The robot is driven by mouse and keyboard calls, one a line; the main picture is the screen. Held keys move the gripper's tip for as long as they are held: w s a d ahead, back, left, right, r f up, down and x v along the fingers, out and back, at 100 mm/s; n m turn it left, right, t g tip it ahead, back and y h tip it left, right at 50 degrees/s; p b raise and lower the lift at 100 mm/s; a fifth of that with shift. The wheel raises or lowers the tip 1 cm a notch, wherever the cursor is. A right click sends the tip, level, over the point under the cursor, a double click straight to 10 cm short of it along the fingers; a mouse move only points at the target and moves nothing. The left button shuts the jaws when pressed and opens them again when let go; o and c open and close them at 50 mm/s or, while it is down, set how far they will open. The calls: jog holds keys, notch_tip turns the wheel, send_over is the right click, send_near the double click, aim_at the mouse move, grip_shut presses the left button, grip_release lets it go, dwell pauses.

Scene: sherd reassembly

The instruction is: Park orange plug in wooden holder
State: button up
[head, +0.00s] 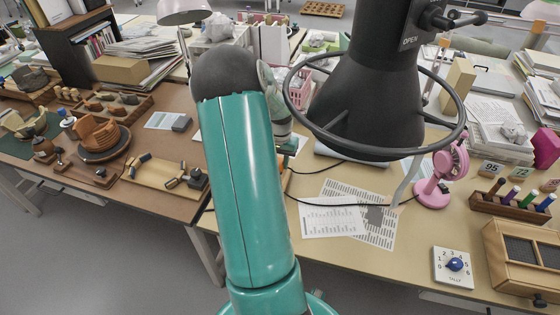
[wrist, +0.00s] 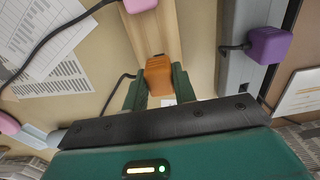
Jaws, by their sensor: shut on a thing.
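In the wrist view the orange plug (wrist: 158,76) sits between the two green fingers of my gripper (wrist: 159,86), which is shut on it. A dark cable curves at the left of the fingers. A light wooden strip, apparently the wooden holder (wrist: 153,36), lies just beyond the plug and runs to the top edge. I cannot tell whether the plug touches it. A pink plug (wrist: 139,5) shows at the strip's far end. In the head view my arm hides the gripper, the orange plug and the holder.
A purple plug (wrist: 268,45) sits at a grey power strip (wrist: 234,70) on the right. Printed sheets (wrist: 45,45) lie at left. In the head view a pink fan (head: 440,175), a pen rack (head: 510,205) and a tally dial (head: 454,267) stand on the right.

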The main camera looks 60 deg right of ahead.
jog(key=shift+f, duration=0.95)
dwell(0.6)
jog(key=o, duration=1.4)
jog(key=shift+r, duration=4)
